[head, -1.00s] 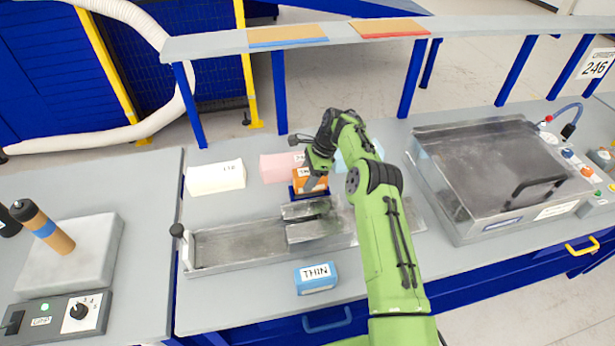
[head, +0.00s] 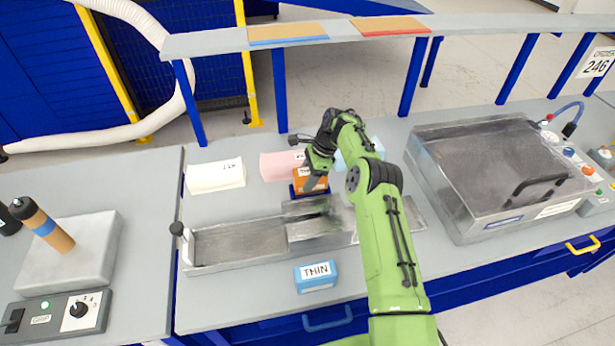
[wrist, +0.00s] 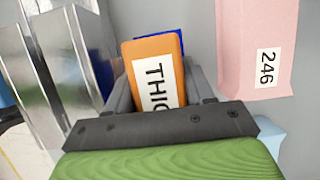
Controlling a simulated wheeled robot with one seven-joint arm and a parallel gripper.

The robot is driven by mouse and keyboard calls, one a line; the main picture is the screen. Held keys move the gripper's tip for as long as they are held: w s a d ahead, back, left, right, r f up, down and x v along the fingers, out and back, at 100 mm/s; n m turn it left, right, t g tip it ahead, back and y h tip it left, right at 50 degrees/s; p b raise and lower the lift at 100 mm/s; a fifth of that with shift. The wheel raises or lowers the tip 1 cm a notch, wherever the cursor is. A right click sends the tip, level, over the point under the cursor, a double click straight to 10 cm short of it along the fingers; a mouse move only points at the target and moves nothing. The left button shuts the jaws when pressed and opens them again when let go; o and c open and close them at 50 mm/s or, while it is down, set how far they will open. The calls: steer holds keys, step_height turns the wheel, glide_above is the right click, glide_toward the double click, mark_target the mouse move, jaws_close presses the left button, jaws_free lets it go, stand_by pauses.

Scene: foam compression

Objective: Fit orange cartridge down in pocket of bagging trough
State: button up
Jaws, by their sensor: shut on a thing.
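The orange cartridge (head: 313,181) stands behind the metal bagging trough (head: 240,243) in the head view, in or on a dark blue holder (head: 294,190). In the wrist view the orange cartridge (wrist: 153,62) shows a white label with letters reading "THIC", the rest hidden by my gripper. My gripper (wrist: 160,92) is shut on the cartridge, with one grey finger along each side. In the head view my gripper (head: 318,165) comes down from above and partly covers it. The trough's pocket cannot be made out clearly behind my arm.
A blue block labelled THIN (head: 315,277) lies in front of the trough. A pink block (head: 280,165) and a white block (head: 215,176) lie behind it. A vacuum sealer (head: 500,180) stands at right. A raised shelf (head: 380,38) runs along the back.

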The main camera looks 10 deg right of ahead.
steer(key=shift+f+b, duration=0.7)
steer(key=shift+f, duration=0.4)
steer(key=o, duration=1.3)
steer(key=shift+r, duration=0.1)
steer(key=shift+a+p+v, duration=0.15)
steer(key=shift+p+v, duration=1.05)
steer(key=shift+v, duration=0.45)
steer(key=shift+a+p+v, duration=0.2)
steer(key=shift+p+v, duration=1.05)
steer(key=shift+v, duration=0.35)
steer(key=shift+a+p+v, duration=0.15)
steer(key=shift+p+v, duration=1.05)
steer(key=shift+v, duration=0.45)
steer(key=shift+r, duration=0.15)
